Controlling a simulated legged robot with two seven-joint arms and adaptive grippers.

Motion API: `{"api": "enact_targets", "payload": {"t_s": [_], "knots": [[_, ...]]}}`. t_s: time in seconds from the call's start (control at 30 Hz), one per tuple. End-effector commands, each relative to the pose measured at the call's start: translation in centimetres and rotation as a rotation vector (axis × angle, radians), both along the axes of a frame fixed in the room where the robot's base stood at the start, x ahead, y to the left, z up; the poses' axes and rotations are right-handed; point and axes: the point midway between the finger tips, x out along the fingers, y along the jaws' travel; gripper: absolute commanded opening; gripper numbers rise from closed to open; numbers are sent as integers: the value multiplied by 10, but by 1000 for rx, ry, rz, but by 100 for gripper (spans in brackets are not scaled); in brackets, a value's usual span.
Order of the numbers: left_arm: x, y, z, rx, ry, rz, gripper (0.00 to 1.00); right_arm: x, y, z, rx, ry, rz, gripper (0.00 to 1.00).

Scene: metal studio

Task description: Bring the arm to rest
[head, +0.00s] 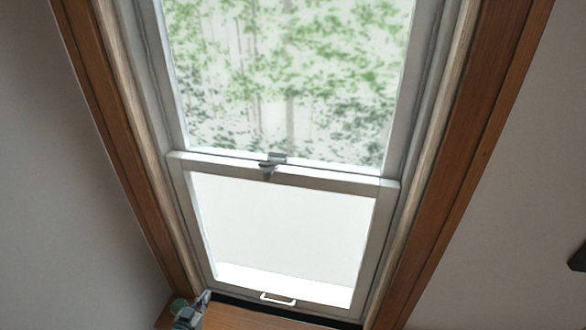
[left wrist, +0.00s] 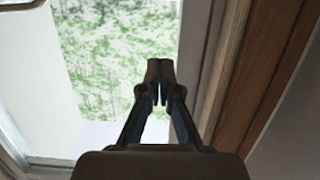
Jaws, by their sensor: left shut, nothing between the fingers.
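My left gripper (head: 205,297) is low in the head view, at the lower left corner of the window, by the wooden sill. In the left wrist view its fingers (left wrist: 160,70) are together at the tips, shut and empty, in front of the window glass and frame. The window has a white lower sash (head: 280,178) with a pale handle (head: 277,299) on its bottom rail. The gripper is left of this handle and apart from it. My right gripper is not in view.
A grey latch (head: 272,162) sits on the middle rail. Brown wooden trim (head: 455,165) frames the window, with a wooden sill (head: 240,318) below. A dark strip runs under the lower sash. A small dark thing (head: 578,258) shows at the right edge; I cannot tell what it is.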

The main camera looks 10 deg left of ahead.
Motion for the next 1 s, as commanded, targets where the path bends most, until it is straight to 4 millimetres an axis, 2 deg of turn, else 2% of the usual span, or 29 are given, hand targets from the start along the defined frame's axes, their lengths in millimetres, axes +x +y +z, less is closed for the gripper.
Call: {"api": "enact_targets", "payload": {"t_s": [0.07,0.17,0.27,0.33,0.4,0.5,0.67,0.9,0.93,1.0], "knots": [[-2,-6,-3,0,17,-9,0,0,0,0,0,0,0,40],[-15,-31,-20,7,102,-52,0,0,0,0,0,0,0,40],[-45,-73,-47,26,266,-118,0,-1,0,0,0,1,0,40],[-72,-101,-64,44,394,-154,0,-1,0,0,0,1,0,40],[-98,-122,-76,62,508,-173,0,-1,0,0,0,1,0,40],[-132,-140,-85,83,639,-180,0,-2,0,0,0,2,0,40],[-179,-157,-91,107,808,-165,0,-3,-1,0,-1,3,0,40],[-241,-171,-84,127,1017,-106,0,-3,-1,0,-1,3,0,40],[-245,-171,-86,129,1036,-98,0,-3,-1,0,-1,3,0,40],[-238,-170,-108,131,1042,-101,0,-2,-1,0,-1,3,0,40]]}}
